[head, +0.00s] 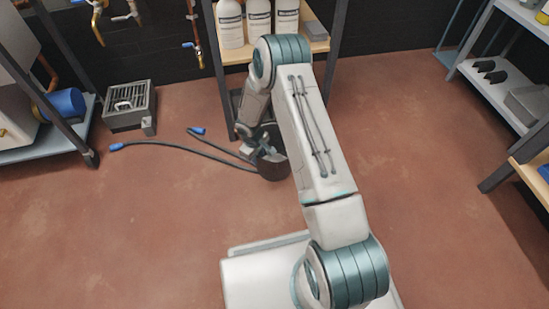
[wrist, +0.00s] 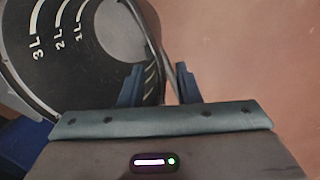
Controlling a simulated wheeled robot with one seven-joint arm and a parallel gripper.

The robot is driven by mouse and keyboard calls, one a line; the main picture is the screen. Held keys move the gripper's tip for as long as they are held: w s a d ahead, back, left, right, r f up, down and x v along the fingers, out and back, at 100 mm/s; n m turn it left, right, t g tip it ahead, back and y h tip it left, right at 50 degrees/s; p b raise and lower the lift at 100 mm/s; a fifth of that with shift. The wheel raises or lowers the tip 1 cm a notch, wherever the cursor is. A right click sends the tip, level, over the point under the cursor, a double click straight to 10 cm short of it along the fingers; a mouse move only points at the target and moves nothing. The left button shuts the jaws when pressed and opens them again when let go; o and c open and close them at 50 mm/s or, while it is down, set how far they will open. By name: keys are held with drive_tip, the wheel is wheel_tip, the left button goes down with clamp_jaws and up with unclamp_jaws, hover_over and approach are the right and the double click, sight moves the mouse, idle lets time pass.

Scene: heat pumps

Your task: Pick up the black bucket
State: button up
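The black bucket (head: 273,168) stands on the floor near the middle of the head view, partly hidden by my arm. In the wrist view the bucket (wrist: 85,75) fills the upper left, with white litre marks on its inner wall. My gripper (head: 262,150) is at the bucket's rim and is small and partly hidden in the head view. In the wrist view my gripper (wrist: 158,88) has its two blue fingers apart. The bucket's right wall edge runs between them, with the left finger over the inside and the right finger outside. A gap shows between the fingers and the wall.
A black hose (head: 190,147) with blue ends lies on the floor left of the bucket. A metal grated box (head: 130,105) stands farther left. A shelf with white bottles (head: 258,20) stands behind the bucket. Floor on the right is clear up to the shelving (head: 495,95).

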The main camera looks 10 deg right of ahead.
drive_tip(key=shift+w+d+f, duration=0.1)
drive_tip(key=shift+f, duration=0.8)
clamp_jaws()
drive_tip(key=shift+r, duration=0.1)
idle(0.6)
